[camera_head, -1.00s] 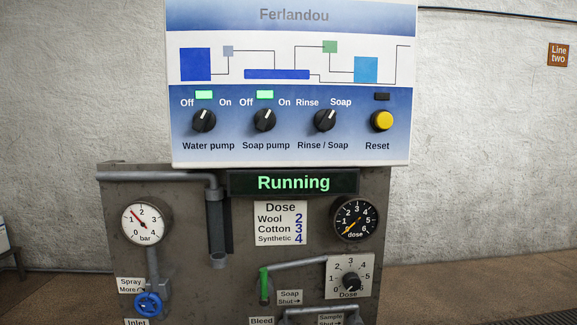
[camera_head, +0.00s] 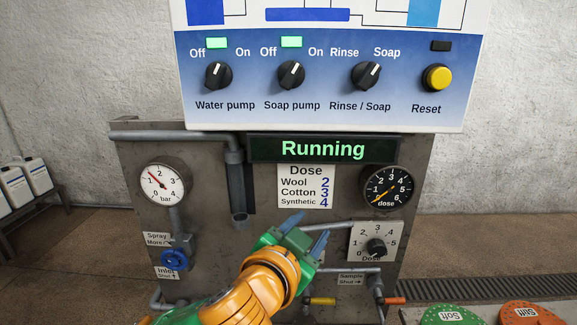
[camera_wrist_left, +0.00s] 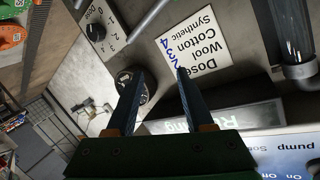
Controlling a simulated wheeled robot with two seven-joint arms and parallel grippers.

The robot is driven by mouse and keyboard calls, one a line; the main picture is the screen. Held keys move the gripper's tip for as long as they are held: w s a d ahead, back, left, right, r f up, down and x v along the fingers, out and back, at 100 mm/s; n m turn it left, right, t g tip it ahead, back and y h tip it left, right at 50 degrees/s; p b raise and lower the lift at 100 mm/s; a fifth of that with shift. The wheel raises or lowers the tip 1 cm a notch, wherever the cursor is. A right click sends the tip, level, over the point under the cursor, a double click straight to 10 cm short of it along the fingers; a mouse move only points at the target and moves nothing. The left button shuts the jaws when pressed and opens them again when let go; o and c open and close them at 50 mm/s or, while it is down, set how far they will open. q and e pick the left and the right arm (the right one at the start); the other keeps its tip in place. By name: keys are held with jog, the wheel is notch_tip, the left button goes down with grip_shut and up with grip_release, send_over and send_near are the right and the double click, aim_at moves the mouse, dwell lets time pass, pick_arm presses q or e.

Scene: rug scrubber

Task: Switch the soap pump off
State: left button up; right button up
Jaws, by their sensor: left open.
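The soap pump knob (camera_head: 291,74) is a black rotary knob on the blue and white control panel (camera_head: 330,112). Its white pointer leans to the upper right, toward On. The green lamp (camera_head: 291,42) above it is lit. My left gripper (camera_head: 305,230) is open and empty, below the Running display and in front of the lower grey panel. It is clear of the knob. In the left wrist view the two fingers (camera_wrist_left: 160,75) are apart with nothing between them. Part of the soap pump label (camera_wrist_left: 285,146) shows there upside down. My right gripper is out of view.
The water pump knob (camera_head: 218,75) is to the left, the Rinse / Soap knob (camera_head: 366,75) to the right, then the yellow Reset button (camera_head: 437,78). The Running display (camera_head: 323,149) and dose card (camera_head: 305,187) lie below. Gauges, a pipe and a dose dial (camera_head: 376,248) surround my gripper.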

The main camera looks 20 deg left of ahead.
pick_arm(q)
notch_tip(320, 180, up, 13)
jog(key=s+a+t+y, duration=0.1)
jog(key=s+a+t, duration=0.1)
jog(key=t, duration=0.2)
jog(key=t+y, duration=0.2)
send_near(289, 78)
jog(key=w, duration=0.1)
jog(key=w+r+p, duration=0.2)
jog(key=w+p, duration=0.1)
jog(key=shift+a+n, duration=0.15)
jog(key=shift+n, duration=0.25)
jog(key=x, duration=0.1)
jog(key=p+x, duration=0.1)
jog(key=x, duration=0.1)
jog(key=p+x, duration=0.1)
jog(key=shift+w+f, duration=0.3)
jog(key=shift+f, duration=0.05)
jog(key=shift+s, duration=0.1)
jog(key=shift+s, duration=0.1)
grip_shut()
